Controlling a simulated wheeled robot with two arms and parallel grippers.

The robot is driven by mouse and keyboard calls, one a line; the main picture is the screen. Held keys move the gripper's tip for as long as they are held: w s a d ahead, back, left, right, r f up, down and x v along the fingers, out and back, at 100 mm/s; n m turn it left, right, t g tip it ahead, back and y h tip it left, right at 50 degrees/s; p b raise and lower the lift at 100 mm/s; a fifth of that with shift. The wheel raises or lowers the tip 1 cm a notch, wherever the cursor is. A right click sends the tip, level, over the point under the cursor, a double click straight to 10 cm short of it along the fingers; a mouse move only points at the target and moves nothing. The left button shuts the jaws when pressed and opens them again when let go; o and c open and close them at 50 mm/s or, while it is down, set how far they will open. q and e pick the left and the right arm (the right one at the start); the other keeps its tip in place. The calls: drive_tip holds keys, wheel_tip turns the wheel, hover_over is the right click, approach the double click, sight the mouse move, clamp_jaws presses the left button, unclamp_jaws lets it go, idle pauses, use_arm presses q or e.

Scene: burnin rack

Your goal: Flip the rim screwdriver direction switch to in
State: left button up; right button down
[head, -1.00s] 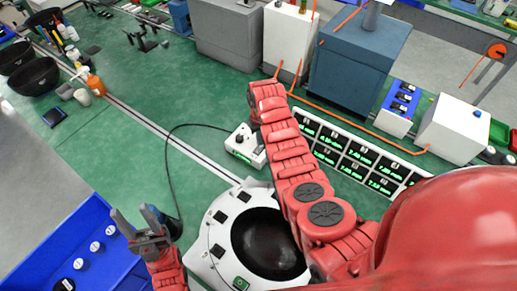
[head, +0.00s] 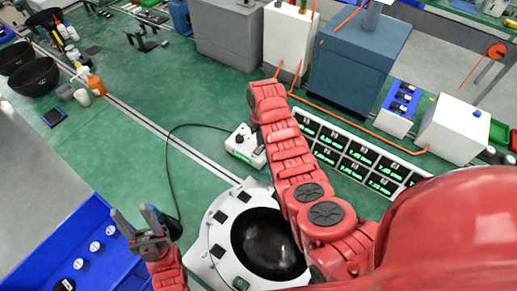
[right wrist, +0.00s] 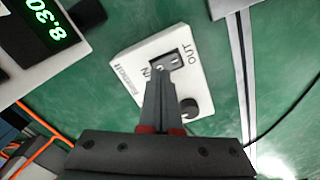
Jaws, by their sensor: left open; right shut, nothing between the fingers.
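The rim screwdriver's white control box (head: 240,150) stands on the green bench, left of my right forearm. In the right wrist view the box (right wrist: 140,88) shows a black direction switch (right wrist: 172,60) between the labels IN and OUT, and a black knob (right wrist: 189,108). My right gripper (right wrist: 161,76) is shut and empty, its tips over the IN side of the switch. I cannot tell whether they touch it, and they hide part of it. In the head view the right fingers are hidden by the arm. My left gripper (head: 135,214) is open and empty above the blue bin's edge.
A white ring-shaped fixture (head: 205,243) with a dark bowl stands below the box. A black cable (head: 172,160) curves left from the box. A panel of green-lit displays (head: 345,150) lies right of my right forearm.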

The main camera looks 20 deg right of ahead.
drive_tip(key=shift+f+b, duration=0.8)
drive_tip(key=shift+f, duration=0.2)
idle(0.8)
drive_tip(key=shift+s+r, duration=0.1)
drive_tip(key=shift+r, duration=0.05)
wheel_tip(320, 180, up, 2)
drive_tip(key=shift+r+p, duration=0.1)
drive_tip(key=shift+p, duration=0.55)
wheel_tip(320, 180, up, 2)
drive_tip(key=shift+r+p, duration=0.1)
drive_tip(key=shift+p, duration=0.25)
drive_tip(key=shift+r, duration=1.15)
